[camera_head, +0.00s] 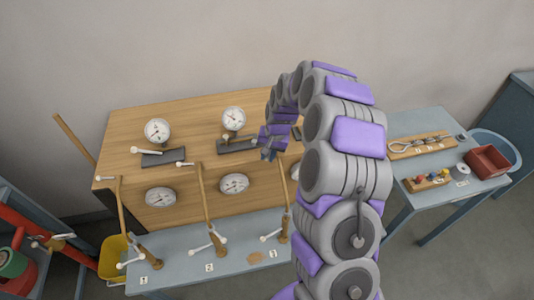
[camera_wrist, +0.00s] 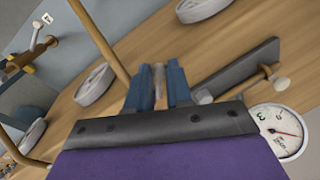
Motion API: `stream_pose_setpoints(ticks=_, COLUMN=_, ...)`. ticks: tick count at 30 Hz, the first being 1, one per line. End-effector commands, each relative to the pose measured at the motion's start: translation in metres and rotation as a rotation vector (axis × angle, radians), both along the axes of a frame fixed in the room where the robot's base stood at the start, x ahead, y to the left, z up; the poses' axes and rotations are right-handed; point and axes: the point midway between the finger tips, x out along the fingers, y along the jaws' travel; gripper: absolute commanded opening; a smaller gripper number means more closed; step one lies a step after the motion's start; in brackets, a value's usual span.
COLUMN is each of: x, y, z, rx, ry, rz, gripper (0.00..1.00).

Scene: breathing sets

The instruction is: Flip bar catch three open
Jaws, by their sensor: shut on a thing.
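My gripper (camera_head: 270,147) is over the wooden cabinet, right of the middle gauge; my arm covers much of the cabinet's right end. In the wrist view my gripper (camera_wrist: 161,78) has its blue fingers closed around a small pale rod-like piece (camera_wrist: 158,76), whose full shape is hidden. A dark bar (camera_wrist: 242,68) lies just right of the fingers, with a wooden peg and a white knob (camera_wrist: 282,83) beside it. Catch three cannot be made out in the head view. Two dark bars show there, at the left (camera_head: 163,158) and middle (camera_head: 238,145).
The wooden cabinet (camera_head: 118,134) carries several round gauges (camera_head: 157,130). Wooden poles with white-knobbed levers (camera_head: 220,238) stand along the grey front ledge (camera_head: 184,274), marked 1, 2 and 3. A side table (camera_head: 425,125) with a red bin (camera_head: 487,161) stands right. A yellow bucket (camera_head: 113,260) is at left.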

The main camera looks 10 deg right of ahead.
Motion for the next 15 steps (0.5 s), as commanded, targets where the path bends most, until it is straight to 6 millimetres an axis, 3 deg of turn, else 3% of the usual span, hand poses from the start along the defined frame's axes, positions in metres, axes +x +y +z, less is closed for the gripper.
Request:
stream_pose_setpoints(ticks=14, x=-0.0017, y=-0.0045, z=-0.0013, rx=-0.001, ry=0.003, rz=0.087, gripper=0.00)
stream_pose_setpoints(ticks=15, x=-0.0017, y=-0.0046, z=-0.0012, rx=-0.001, ry=0.003, rz=0.087, gripper=0.24)
